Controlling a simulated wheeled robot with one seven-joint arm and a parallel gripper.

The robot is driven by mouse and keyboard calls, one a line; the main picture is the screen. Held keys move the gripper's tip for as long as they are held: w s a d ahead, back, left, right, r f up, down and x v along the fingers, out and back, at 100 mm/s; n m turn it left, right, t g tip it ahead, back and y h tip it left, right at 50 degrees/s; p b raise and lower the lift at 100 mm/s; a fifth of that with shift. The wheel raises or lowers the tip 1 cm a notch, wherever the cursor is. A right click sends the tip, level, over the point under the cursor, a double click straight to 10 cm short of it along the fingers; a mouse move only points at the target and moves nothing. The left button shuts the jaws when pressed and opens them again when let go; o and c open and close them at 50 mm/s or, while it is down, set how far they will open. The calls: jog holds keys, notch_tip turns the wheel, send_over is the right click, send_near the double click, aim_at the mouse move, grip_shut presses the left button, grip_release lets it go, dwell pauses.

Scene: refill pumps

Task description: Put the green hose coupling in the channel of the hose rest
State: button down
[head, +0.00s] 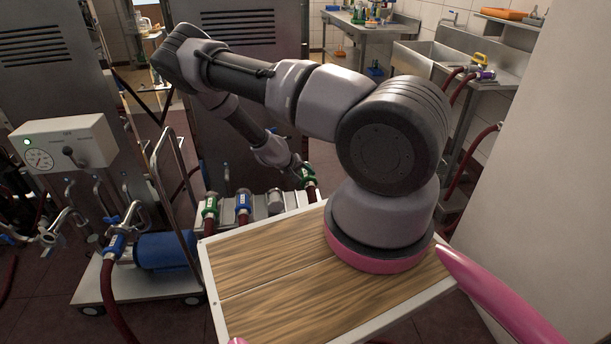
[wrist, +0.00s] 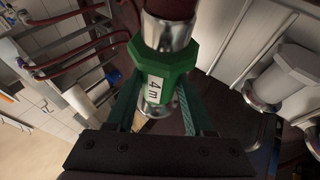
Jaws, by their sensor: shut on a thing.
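My gripper (wrist: 157,108) is shut on a green hose coupling (wrist: 160,68) with a white "4 m" label and metal ends. In the head view the held coupling (head: 308,173) is by my gripper (head: 301,170), at the far right end of the hose rest (head: 292,201), with its dark red hose hanging below. It appears above the rest; I cannot tell whether it touches. The grey metal rest also holds another green coupling (head: 209,206) and a blue coupling (head: 243,202) at its left. The channel itself is hard to make out.
My wooden-topped base is in front of the rest. A trolley with a blue motor (head: 165,250) and a gauge box (head: 65,145) stand at left. A sink (head: 440,62) with hoses and a purple coupling (head: 486,75) is at the back right, beside a pale wall (head: 550,170).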

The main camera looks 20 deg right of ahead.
aim_at(304, 202)
jog(key=shift+a+f, duration=0.1)
jog(key=shift+f, duration=4.65)
jog(key=shift+c, duration=1)
grip_release()
jog(key=shift+a+f, duration=0.1)
